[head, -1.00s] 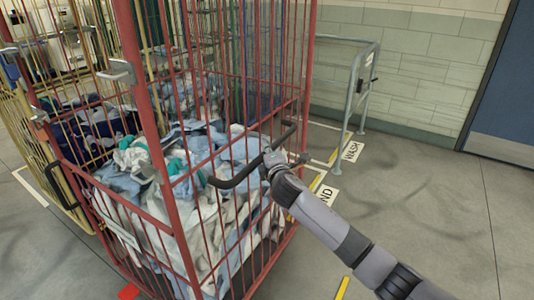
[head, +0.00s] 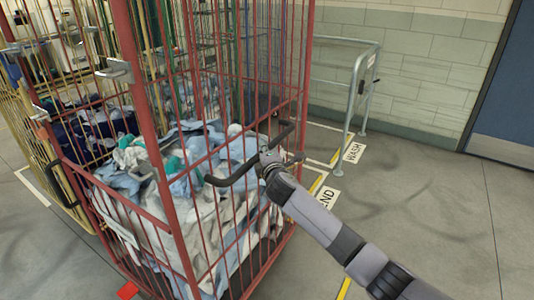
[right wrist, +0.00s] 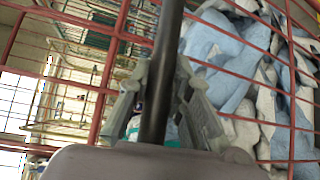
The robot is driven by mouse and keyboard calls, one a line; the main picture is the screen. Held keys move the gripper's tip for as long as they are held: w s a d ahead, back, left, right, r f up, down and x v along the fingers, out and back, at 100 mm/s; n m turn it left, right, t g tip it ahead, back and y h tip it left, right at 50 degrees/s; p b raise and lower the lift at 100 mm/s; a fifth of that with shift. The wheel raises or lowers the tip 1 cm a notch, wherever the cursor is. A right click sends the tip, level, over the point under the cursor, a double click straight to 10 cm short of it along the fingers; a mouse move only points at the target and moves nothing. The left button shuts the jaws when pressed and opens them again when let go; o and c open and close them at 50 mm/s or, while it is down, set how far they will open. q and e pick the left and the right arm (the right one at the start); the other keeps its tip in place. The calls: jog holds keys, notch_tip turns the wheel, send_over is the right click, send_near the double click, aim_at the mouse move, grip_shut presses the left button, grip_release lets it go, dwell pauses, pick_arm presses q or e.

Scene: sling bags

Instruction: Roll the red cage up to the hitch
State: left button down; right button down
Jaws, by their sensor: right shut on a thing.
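The red cage (head: 206,160) stands large at the left and centre of the head view, with red bars and loaded with white and blue cloth. A black handle bar (head: 235,177) sticks out from its near right side. My right gripper (head: 268,160) is at this bar. In the right wrist view the bar (right wrist: 162,60) runs between the fingers of my right gripper (right wrist: 155,100), which are shut on it. My left gripper is in neither view. I cannot make out a hitch.
A yellow cage (head: 22,120) stands close on the left. A blue door (head: 510,90) is at the far right. The grey floor at right is clear.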

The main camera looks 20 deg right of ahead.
jog(key=c, duration=1.4)
grip_release()
jog(key=shift+w+a, duration=0.15)
jog(key=shift+a, duration=0.05)
jog(key=shift+c, duration=0.2)
jog(key=shift+d, duration=0.1)
jog(key=s+a+r, duration=0.1)
jog(key=s, duration=1.1)
jog(key=shift+a+r, duration=0.3)
jog(key=shift+r, duration=0.05)
jog(key=shift+f, duration=0.1)
